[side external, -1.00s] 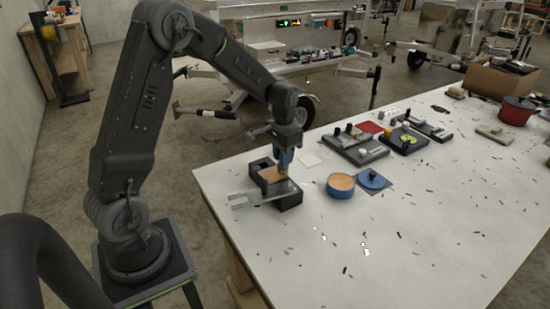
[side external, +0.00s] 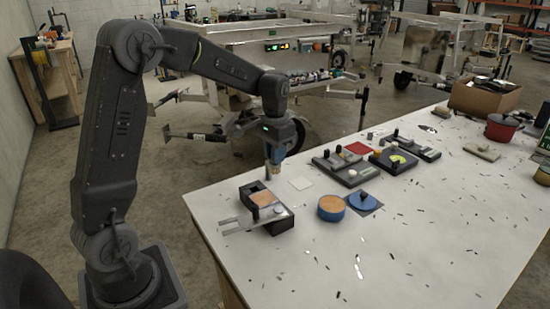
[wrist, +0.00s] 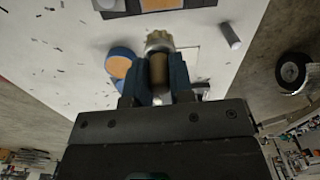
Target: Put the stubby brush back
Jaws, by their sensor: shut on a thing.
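My gripper (side external: 275,155) is shut on a short, stubby brush. In the wrist view the brush (wrist: 159,68) sits between the blue fingertips (wrist: 160,85), with a brownish body and a paler, wider end pointing away from me. In the side view the brush (side external: 269,172) hangs below the fingers, small and partly hidden, above the table's far left edge area.
A blue round tin (side external: 331,208) with tan contents and a blue lid (side external: 361,201) stand right of the box. A white square (side external: 300,184) lies behind. Dark fixtures (side external: 340,168) and a red pot (side external: 500,127) stand farther off. The front tabletop is mostly bare, with scattered dark chips.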

